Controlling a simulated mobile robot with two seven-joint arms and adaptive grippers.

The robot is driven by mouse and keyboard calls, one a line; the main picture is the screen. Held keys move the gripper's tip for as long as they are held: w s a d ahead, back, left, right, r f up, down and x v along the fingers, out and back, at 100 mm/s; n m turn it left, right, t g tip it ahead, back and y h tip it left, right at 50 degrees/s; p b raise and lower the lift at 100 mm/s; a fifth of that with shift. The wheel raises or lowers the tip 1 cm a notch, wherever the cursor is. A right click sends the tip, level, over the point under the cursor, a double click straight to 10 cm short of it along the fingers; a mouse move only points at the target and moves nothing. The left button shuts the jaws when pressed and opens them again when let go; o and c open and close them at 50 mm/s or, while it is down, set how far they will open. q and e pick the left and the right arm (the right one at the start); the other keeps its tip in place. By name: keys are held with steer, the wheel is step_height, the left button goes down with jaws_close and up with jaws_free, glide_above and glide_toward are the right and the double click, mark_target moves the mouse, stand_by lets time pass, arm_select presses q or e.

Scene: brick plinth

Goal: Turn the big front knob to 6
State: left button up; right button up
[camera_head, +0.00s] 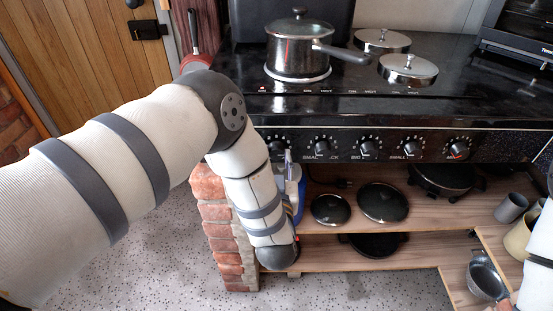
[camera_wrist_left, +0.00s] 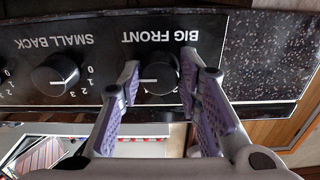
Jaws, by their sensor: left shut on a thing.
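The big front knob (camera_wrist_left: 158,75) is black with a pale pointer line and shows upside down in the left wrist view, beside its label "BIG FRONT". Its pointer line lies roughly level in that view; the fingers hide most of its scale. My left gripper (camera_wrist_left: 161,72) has one purple-padded finger on each side of the knob and is shut on it. In the head view this knob (camera_head: 277,140) is the leftmost of the row, and my left forearm hangs in front, hiding much of the gripper. My right gripper does not show.
The small back knob (camera_wrist_left: 56,75) is right beside the gripper. A lidded pot (camera_head: 297,55) stands on the black cooktop (camera_head: 350,105). Below, a wooden shelf (camera_head: 450,207) holds pans and lids, and a brick plinth (camera_head: 222,225) stands at left.

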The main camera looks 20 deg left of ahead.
arm_select(q)
steer(key=o, duration=1.1)
steer(key=v, duration=0.7)
steer(key=shift+s+d+r, duration=0.1)
steer(key=shift+s, duration=0.15)
